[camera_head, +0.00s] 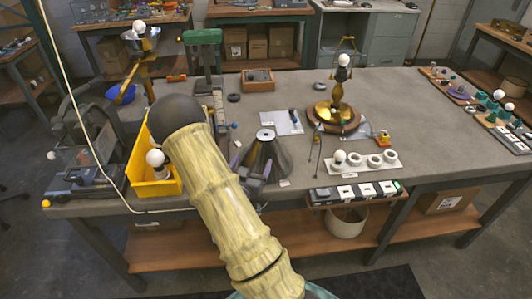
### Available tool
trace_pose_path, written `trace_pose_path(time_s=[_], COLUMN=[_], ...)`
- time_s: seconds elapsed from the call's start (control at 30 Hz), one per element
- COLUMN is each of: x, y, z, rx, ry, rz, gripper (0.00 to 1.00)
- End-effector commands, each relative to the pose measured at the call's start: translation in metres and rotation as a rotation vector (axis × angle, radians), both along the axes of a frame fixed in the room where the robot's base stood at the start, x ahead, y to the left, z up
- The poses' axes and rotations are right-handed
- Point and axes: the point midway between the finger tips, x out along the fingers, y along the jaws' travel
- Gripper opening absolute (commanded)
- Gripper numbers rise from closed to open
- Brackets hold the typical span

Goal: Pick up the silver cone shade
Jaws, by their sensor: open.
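The silver cone shade (281,157) stands upright on the grey workbench, just left of the middle, wide end down, with a pale ring at its narrow top. My gripper (252,163) is at the left front side of the shade. Its dark grey fingers are apart, and they overlap the shade's lower left part in the picture. Whether they touch it I cannot tell. My sleeved forearm covers the gripper's base and some of the bench in front.
A yellow bin (152,187) with a white bulb is left of my arm. A brass lamp base (337,117) on a round wooden foot stands right of the shade. A white holder (363,163) and a power strip (355,192) lie at the front edge. The bench's right part is mostly clear.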

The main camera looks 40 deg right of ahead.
Motion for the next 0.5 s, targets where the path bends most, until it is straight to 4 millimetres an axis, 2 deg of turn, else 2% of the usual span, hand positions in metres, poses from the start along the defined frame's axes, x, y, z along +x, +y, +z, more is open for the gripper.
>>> trace_pose_path(time_s=[0.3, 0.5], x=[0.033, 0.05], y=[-0.046, -0.069], z=[0.003, 0.002], rx=[-0.001, -0.001], ry=[-0.001, 0.0], rz=[0.0, 0.002], gripper=[0.84, 0.84])
